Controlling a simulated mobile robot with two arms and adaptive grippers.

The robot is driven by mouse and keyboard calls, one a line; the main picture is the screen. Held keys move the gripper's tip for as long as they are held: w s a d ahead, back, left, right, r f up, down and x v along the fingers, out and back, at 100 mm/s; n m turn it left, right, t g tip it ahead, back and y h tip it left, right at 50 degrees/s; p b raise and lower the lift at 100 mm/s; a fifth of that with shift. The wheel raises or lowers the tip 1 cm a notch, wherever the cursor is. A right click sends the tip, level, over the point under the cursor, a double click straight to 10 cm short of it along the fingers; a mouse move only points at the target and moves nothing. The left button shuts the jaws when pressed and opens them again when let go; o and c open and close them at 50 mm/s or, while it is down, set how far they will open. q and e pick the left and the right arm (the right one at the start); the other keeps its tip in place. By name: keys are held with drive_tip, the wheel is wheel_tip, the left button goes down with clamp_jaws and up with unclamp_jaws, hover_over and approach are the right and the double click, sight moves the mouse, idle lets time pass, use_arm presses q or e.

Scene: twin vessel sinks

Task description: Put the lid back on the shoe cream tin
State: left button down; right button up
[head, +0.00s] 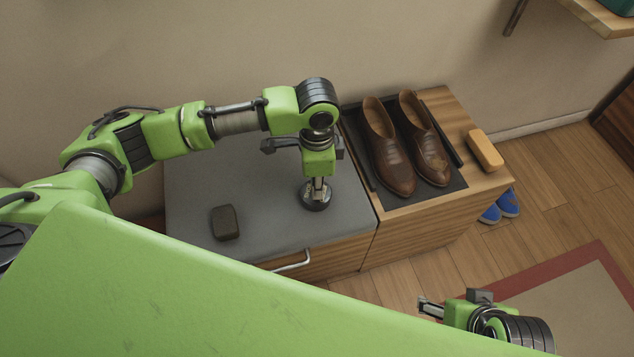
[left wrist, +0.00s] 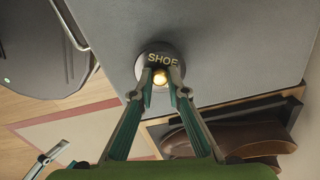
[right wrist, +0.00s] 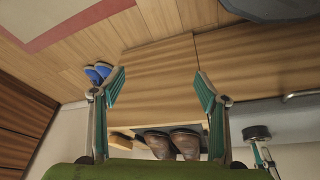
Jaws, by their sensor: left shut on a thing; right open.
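A round dark lid (left wrist: 158,58) with "SHOE" lettering and a brass knob (left wrist: 161,77) shows in the left wrist view. My left gripper (head: 318,187) points straight down over the grey top, its fingertips closed on the knob. In the head view the dark round piece (head: 316,199) sits under the fingers. It also shows side-on in the right wrist view (right wrist: 257,132). No separate open tin shows; whether the tin is directly under the lid, and touching it, I cannot tell. My right gripper (right wrist: 160,78) is open and empty, in front of the cabinet.
A dark block (head: 225,222) lies on the grey top (head: 270,235), left of the left gripper. Brown shoes (head: 388,155) stand on a dark mat (head: 395,200) to the right, beside an orange-tan block (head: 485,150). Blue shoes (head: 507,204) are on the floor.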

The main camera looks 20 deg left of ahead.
drive_tip(key=shift+s+d, duration=0.2)
drive_tip(key=shift+s, duration=0.15)
drive_tip(key=shift+s+f+g, duration=0.1)
drive_tip(key=shift+s+g, duration=0.15)
drive_tip(key=shift+g, duration=0.05)
use_arm(q)
drive_tip(key=shift+f+p, duration=0.15)
drive_tip(key=shift+p, duration=0.7)
use_arm(e)
drive_tip(key=shift+r, duration=0.7)
drive_tip(key=shift+w, duration=0.1)
use_arm(q)
drive_tip(key=shift+p, duration=0.5)
use_arm(e)
drive_tip(key=shift+w+f, duration=0.4)
drive_tip(key=shift+f, duration=0.2)
drive_tip(key=shift+w+f, duration=0.1)
drive_tip(key=shift+f, duration=0.15)
drive_tip(key=shift+f, duration=0.15)
